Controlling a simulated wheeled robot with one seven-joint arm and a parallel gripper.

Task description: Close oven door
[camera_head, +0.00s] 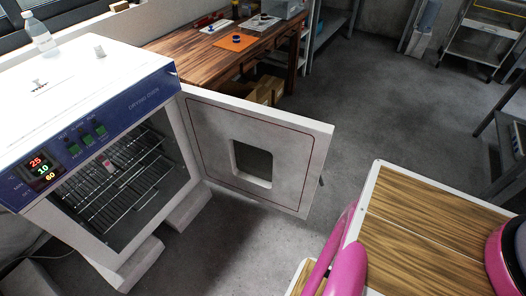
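The drying oven (150,85) stands at the left in the head view, white with a blue front panel above its opening. Its door (210,130) is open. It is hinged at the right side of the opening and swung far out to the right, with its inner face, red seal line and small window (252,163) showing. A small dark part, perhaps the handle, peeks out behind the door's free edge. Wire racks (120,185) show inside the oven, with a small pale and reddish item (107,164) on the upper rack. My gripper is not in view.
A wooden table (205,58) with an orange mat (237,42) stands behind the door, with a cardboard box (262,90) under it. Open grey floor (400,110) lies right of the door. Shelving (485,35) stands at the far right.

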